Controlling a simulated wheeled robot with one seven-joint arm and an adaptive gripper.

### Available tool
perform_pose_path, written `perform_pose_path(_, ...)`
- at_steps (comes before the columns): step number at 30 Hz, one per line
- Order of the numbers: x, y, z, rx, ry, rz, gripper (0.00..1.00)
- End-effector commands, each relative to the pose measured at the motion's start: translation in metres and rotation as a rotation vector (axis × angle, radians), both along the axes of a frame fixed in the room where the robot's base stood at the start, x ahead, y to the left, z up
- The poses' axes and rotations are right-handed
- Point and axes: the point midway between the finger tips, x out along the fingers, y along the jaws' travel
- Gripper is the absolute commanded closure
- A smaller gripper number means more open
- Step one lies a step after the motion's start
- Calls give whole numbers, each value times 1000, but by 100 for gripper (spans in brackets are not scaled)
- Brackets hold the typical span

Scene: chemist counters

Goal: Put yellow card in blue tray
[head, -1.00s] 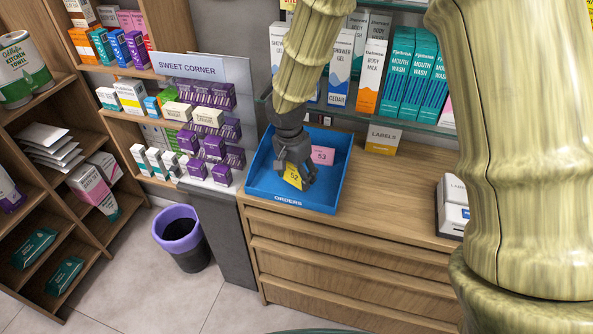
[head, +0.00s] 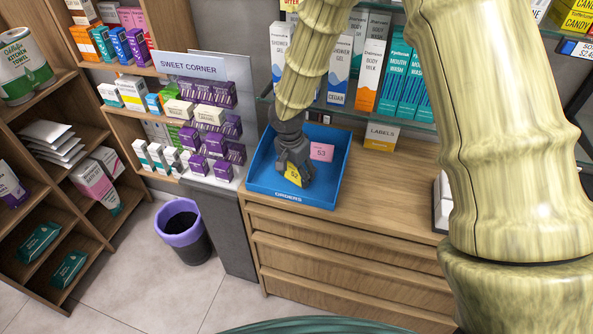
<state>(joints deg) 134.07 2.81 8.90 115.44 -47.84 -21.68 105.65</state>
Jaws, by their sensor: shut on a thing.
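The blue tray (head: 269,185), marked "ORDERS" on its front, sits on the wooden counter. My gripper (head: 299,177) reaches down over the tray and is shut on the yellow card (head: 293,174), which is marked "52". The card is tilted and appears inside the tray's outline. I cannot tell whether its lower edge touches the tray floor. A pink card (head: 322,152) marked "53" stands in the tray, just right of my gripper. The fingers hide part of the yellow card.
A yellow and white "LABELS" box (head: 381,137) stands right of the tray. The sweet display (head: 208,130) stands to its left. A glass shelf with bottles and boxes hangs behind. A purple-rimmed bin (head: 183,240) is on the floor.

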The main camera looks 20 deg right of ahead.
Motion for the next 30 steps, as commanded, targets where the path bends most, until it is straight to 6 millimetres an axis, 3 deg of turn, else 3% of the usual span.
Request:
perform_pose_path(6, 0, 0, -4, 0, 0, 0, 46)
perform_pose_path(7, 0, 0, -3, 0, 0, 0, 33)
perform_pose_path(10, 0, 0, -3, 0, 0, 0, 15)
perform_pose_path(22, 0, 0, -1, 0, 0, 0, 15)
perform_pose_path(30, -1, 2, 21, 0, -2, -2, 15)
